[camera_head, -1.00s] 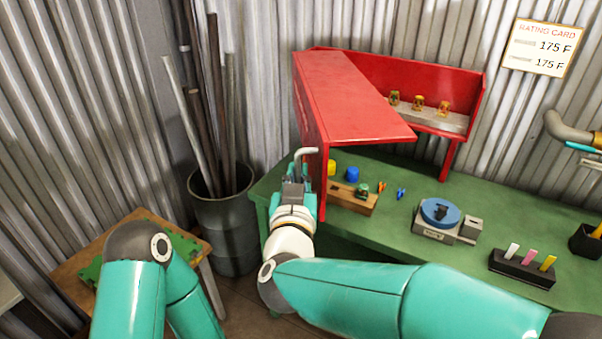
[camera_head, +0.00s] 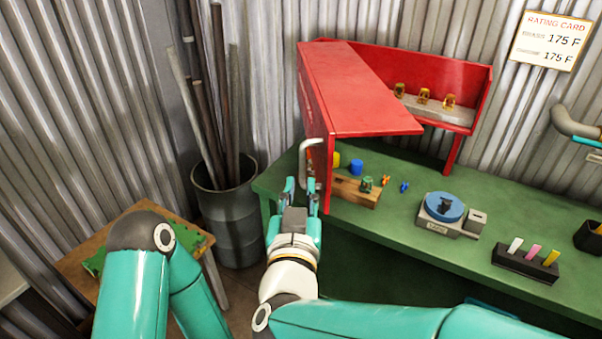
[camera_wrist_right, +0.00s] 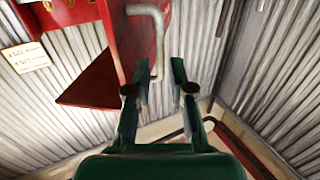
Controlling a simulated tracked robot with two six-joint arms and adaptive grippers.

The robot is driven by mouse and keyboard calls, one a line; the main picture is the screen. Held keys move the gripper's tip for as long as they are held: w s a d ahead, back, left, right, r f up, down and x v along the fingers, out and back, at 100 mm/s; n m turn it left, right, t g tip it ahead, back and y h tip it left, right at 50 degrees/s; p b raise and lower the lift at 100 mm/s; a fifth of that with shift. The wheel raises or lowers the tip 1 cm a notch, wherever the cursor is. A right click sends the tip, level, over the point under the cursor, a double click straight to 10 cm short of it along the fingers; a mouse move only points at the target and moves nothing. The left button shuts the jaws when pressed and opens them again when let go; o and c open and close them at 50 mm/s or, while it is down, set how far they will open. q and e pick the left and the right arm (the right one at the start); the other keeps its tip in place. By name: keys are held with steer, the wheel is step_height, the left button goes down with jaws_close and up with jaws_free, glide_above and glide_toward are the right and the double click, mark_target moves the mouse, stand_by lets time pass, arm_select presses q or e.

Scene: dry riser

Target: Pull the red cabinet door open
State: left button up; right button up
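The red cabinet (camera_head: 365,95) stands on the green workbench. Its narrow left-hand face, a red door panel (camera_head: 316,115), is seen nearly edge-on and carries a bent grey handle (camera_head: 306,150). I cannot tell how far the door is open. My right gripper (camera_head: 301,184) is open with its fingers pointing at the handle. In the right wrist view the handle (camera_wrist_right: 158,40) hangs by the spread fingers of the right gripper (camera_wrist_right: 160,75), its lower end close to the left fingertip; touching cannot be told. My left arm shows at lower left, but its gripper does not.
A dark bin (camera_head: 228,215) with several pipes stands left of the workbench (camera_head: 400,230). A wooden block (camera_head: 355,190) with small parts lies close right of the door. A blue-topped device (camera_head: 443,207) and a marker holder (camera_head: 525,263) stand further right.

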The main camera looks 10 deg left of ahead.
steer(key=s, duration=0.3)
steer(key=s+d, duration=0.1)
steer(key=s, duration=0.1)
steer(key=shift+a, duration=0.1)
